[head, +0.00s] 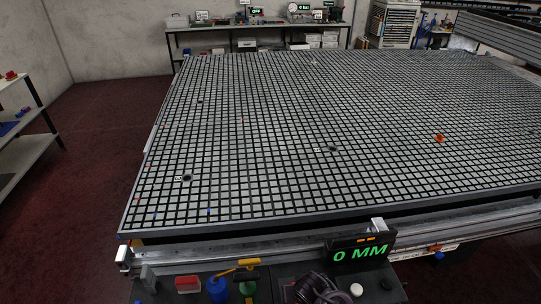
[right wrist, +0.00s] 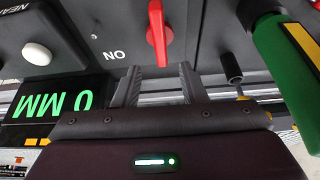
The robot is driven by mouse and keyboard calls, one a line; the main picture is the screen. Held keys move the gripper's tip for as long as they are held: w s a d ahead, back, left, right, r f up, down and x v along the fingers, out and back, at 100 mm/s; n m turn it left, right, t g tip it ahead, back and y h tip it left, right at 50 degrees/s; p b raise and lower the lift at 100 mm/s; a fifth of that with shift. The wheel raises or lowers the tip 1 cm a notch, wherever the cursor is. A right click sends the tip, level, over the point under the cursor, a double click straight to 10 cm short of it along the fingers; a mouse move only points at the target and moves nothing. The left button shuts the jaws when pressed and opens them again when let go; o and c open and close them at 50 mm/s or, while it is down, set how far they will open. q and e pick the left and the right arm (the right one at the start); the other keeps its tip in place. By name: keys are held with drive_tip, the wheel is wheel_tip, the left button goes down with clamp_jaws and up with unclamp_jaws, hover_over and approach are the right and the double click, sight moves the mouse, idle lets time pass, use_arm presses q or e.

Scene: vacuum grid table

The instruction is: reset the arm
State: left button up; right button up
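My right gripper (right wrist: 160,76) shows in the right wrist view with its two dark fingers apart and nothing between them. A red lever (right wrist: 157,32) on a grey panel marked "NO" lies beyond the fingertips, and I see a gap between them. In the head view a dark rounded shape (head: 318,288) at the bottom edge appears to be my right gripper over the control panel; its fingers cannot be made out there. My left gripper is in neither view.
The large grid table (head: 300,110) is mostly bare, with an orange piece (head: 439,138) at right. Along its front edge stand a "0 MM" display (head: 360,254), a green-and-yellow handle (head: 248,284) and a white button (head: 356,290). A green handle (right wrist: 285,60) is close right of the fingers.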

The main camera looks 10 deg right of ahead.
drive_tip(key=s+d+r+n+g, duration=0.1)
drive_tip(key=s+d+r, duration=0.2)
drive_tip(key=s+r, duration=0.55)
drive_tip(key=s+d+r+n, duration=0.15)
drive_tip(key=s+r, duration=0.35)
drive_tip(key=r, duration=0.6)
wheel_tip(320, 180, down, 36)
drive_tip(key=s+d+g+b, duration=0.1)
drive_tip(key=s+b, duration=0.2)
drive_tip(key=b, duration=0.2)
drive_tip(key=s+d+f+b, duration=0.1)
drive_tip(key=s+f+b, duration=0.1)
drive_tip(key=s+f, duration=0.7)
drive_tip(key=s+d+f+g+b, duration=0.1)
drive_tip(key=s+d+f+b, duration=0.1)
drive_tip(key=s+f, duration=0.8)
wheel_tip(320, 180, down, 2)
drive_tip(key=shift+d+f+g, duration=0.25)
drive_tip(key=shift+g, duration=0.05)
